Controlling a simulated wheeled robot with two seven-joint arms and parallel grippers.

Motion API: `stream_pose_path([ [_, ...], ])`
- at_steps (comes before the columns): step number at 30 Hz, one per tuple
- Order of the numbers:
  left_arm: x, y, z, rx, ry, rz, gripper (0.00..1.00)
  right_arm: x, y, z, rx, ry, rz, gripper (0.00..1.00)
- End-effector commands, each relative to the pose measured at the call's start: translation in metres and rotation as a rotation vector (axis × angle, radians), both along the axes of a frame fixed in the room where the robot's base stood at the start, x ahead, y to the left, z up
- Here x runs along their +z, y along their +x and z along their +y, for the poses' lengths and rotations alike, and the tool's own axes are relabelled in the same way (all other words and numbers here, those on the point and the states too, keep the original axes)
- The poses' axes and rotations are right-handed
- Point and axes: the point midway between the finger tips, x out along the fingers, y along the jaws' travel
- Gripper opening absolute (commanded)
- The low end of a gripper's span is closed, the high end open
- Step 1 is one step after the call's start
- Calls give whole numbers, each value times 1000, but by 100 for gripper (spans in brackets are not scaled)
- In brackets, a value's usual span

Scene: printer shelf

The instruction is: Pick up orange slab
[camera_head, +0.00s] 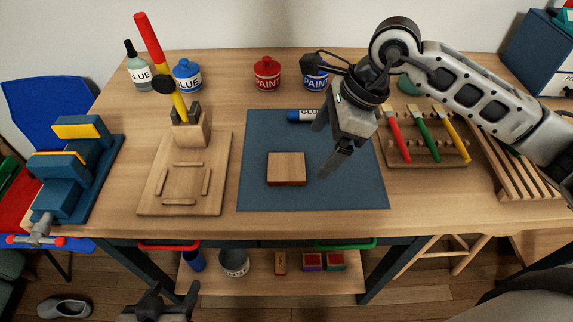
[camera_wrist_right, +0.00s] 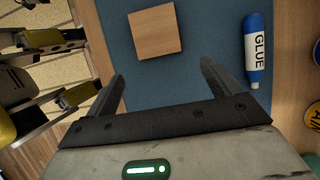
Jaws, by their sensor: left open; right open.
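The slab (camera_head: 287,167) has a tan wooden top and reddish-brown sides. It lies flat on the blue-grey mat (camera_head: 262,135). It also shows as a tan square in the right wrist view (camera_wrist_right: 155,31), beyond the fingertips and roughly between their lines. My right gripper (camera_head: 327,150) is open and empty, to the right of the slab and apart from it, with its fingers pointing down. Its two fingers also show in the right wrist view (camera_wrist_right: 162,72). My left gripper (camera_head: 165,297) is open at the bottom edge, below the tabletop.
A glue stick (camera_head: 302,115) lies on the mat's far edge, partly behind my right gripper. A wooden fixture board (camera_head: 222,145) with a hammer (camera_head: 165,70) stands left. A vise (camera_head: 75,165) is further left. A rack of colored tools (camera_head: 425,150) stands right. Paint and glue bottles line the back.

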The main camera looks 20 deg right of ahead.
Motion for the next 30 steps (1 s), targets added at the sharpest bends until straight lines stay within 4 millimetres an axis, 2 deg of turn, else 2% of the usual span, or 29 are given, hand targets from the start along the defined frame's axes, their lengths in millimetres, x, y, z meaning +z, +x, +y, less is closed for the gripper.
stream_pose_path([
  [5, 7, 2, 0, -1, 4, -6, 61, -13, 1, 9, 2, 1, 6, 89],
  [12, 11, 4, 1, -4, 14, -9, 61, -43, 5, 22, -1, 0, 4, 89],
  [21, 6, 2, 2, -6, 20, 0, 61, -48, 6, 24, 0, 0, 0, 89],
  [26, 6, 2, 3, -6, 21, -1, 61, -48, 6, 24, 0, 0, 0, 45],
  [27, 6, 2, 3, -6, 21, -1, 61, -48, 6, 24, 0, -1, 0, 41],
  [30, 6, 2, 3, -6, 21, -1, 61, -48, 6, 24, 0, 0, 0, 40],
])
